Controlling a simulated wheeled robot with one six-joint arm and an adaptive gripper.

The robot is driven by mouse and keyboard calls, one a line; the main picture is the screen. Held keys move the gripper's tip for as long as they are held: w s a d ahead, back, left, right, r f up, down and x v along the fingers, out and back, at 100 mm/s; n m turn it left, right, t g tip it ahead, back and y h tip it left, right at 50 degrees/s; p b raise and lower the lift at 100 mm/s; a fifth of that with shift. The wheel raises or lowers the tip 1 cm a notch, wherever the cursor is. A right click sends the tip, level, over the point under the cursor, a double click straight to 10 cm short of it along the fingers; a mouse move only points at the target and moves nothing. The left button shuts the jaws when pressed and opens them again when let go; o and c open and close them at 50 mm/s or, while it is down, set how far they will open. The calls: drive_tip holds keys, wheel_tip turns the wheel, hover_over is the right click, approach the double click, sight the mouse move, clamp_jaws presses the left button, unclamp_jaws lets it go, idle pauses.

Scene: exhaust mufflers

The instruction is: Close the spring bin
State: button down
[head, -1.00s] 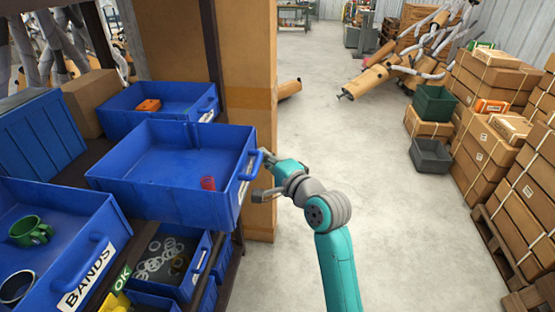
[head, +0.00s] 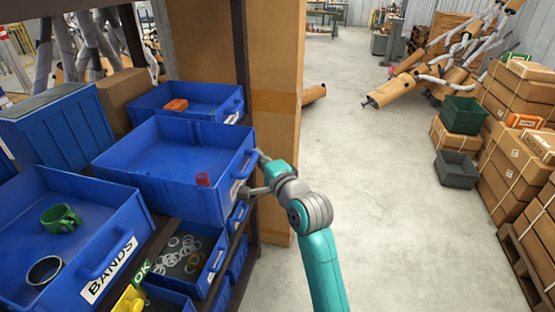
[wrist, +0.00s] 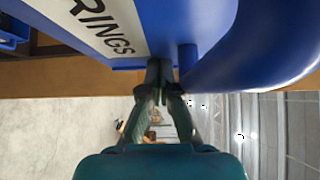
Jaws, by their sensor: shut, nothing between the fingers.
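The spring bin (head: 165,158) is a blue open-topped bin in the middle of the rack, with a small red coil spring (head: 203,179) inside. It still sticks out of the rack. Its front label, reading "RINGS" where visible, shows in the wrist view (wrist: 105,25), beside its blue handle (wrist: 240,55). My gripper (wrist: 160,70) is shut and empty, its tips at the lower edge of the bin front beside the handle. In the head view my gripper (head: 256,178) is at the bin's right end, partly hidden; firm contact is hard to tell.
A bin of rings (head: 215,265) is below, and another blue bin (head: 215,98) behind. A brown rack post (head: 246,60) stands close to my gripper.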

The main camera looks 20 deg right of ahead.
sight(207, 159)
drive_tip(key=w+a, duration=0.3)
drive_tip(key=a, duration=0.1)
drive_tip(key=w+a, duration=0.2)
drive_tip(key=a, duration=0.2)
drive_tip(key=w+a, duration=0.3)
drive_tip(key=shift+w+a, duration=0.3)
drive_tip(key=shift+a, duration=0.25)
drive_tip(key=shift+a+r, duration=0.15)
